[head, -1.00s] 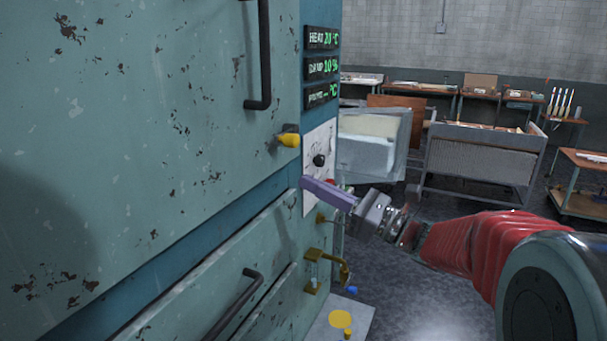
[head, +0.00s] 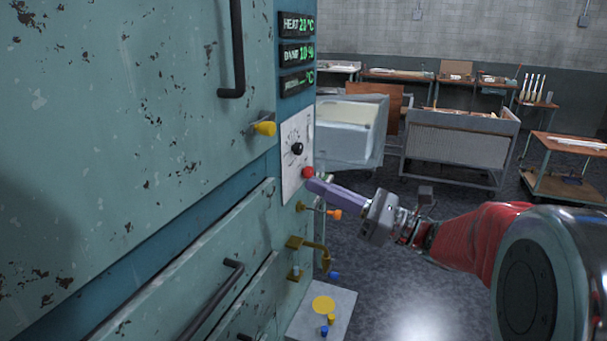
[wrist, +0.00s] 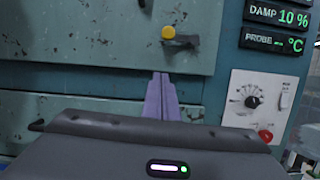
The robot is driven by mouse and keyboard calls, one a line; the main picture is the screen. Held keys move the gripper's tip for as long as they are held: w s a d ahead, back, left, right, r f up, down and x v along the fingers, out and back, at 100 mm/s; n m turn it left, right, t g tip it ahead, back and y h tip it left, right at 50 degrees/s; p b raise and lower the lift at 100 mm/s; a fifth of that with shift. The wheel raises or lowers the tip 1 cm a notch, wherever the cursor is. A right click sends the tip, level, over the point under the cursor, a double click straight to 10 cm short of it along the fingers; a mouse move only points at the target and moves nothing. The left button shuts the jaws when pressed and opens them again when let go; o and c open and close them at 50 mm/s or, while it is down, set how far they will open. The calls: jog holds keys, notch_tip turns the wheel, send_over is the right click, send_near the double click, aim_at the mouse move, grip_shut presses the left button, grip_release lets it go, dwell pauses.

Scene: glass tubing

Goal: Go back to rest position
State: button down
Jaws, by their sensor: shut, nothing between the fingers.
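My gripper (head: 312,186) has purple fingers, pressed together and empty. In the head view its tips appear beside the red button (head: 308,172) on the white control panel; I cannot tell if they touch it there. In the wrist view the closed fingers (wrist: 161,78) point at the teal cabinet front, below the yellow knob (wrist: 168,33), with the red button (wrist: 266,136) well off to the right. My red-sleeved arm reaches in from the right of the head view.
The teal cabinet (head: 120,120) with dark handles fills the left. Its panel has a black dial (head: 297,149); below are an orange knob (head: 334,214) and a brass pipe (head: 318,247). Benches and a wire-sided bin (head: 455,146) stand behind. The floor at centre right is clear.

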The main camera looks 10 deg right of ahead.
jog(key=s+a+f+n+g+h, duration=0.2)
jog(key=s+f+n+g+h, duration=0.3)
jog(key=f, duration=0.5)
jog(key=s+a+f+n+g+h, duration=0.1)
jog(key=s+f+n+g+h, duration=0.2)
jog(key=s+f+n, duration=0.5)
jog(key=s+d+f+n+h, duration=0.5)
jog(key=s+d+n+h, duration=0.1)
jog(key=s+h, duration=0.1)
jog(key=s+d+r+n+t+h, duration=0.1)
jog(key=s+r+n+t+h, duration=0.2)
jog(key=r+n, duration=0.2)
jog(key=shift+s+r+n, duration=0.3)
jog(key=shift+s+r, duration=0.05)
jog(key=shift+r, duration=0.05)
